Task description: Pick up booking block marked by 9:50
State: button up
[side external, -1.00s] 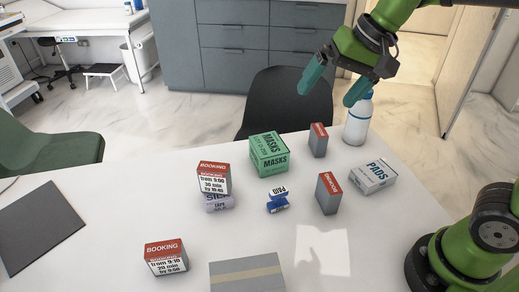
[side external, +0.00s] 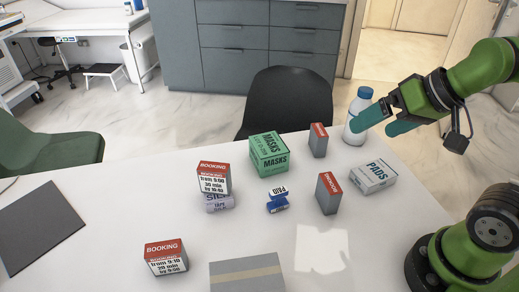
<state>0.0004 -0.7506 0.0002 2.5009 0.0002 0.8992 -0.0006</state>
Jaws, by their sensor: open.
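Several booking blocks with red tops stand on the white table. The front left one (side external: 166,258) faces the camera; its small print seems to end in "by 9:50", but is blurred. Another (side external: 213,178) reads "from 9:00, 30 min", its last line unclear, and sits on a lilac tape box. Two more, one right of centre (side external: 329,194) and one at the back (side external: 318,141), are turned so that their times are hidden. My gripper (side external: 372,128) is open and empty at the back right, its teal fingers pointing left, close to the white bottle in the picture.
A green masks box (side external: 268,154), a white pads box (side external: 373,177), a blue paid stamp (side external: 277,200) and the bottle (side external: 357,122) stand among the blocks. A grey box (side external: 247,274) lies at the front, a dark flat pad (side external: 38,228) at left. The table between is clear.

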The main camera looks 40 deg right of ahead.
jog(key=shift+c, duration=0.2)
jog(key=c, duration=0.6)
jog(key=shift+a, duration=0.1)
jog(key=n+g+y, duration=0.4)
jog(key=n+g, duration=0.1)
jog(key=n, duration=1.2)
send_near(163, 248)
jog(key=shift+n, duration=0.3)
jog(key=x, duration=0.6)
jog(key=shift+s+a+f, duration=0.2)
jog(key=shift+a+f, duration=0.05)
jog(key=shift+a, duration=0.05)
jog(key=shift+w+x, duration=0.15)
jog(key=shift+x, duration=1.25)
jog(key=shift+w+x, duration=0.15)
jog(key=shift+x, duration=1.25)
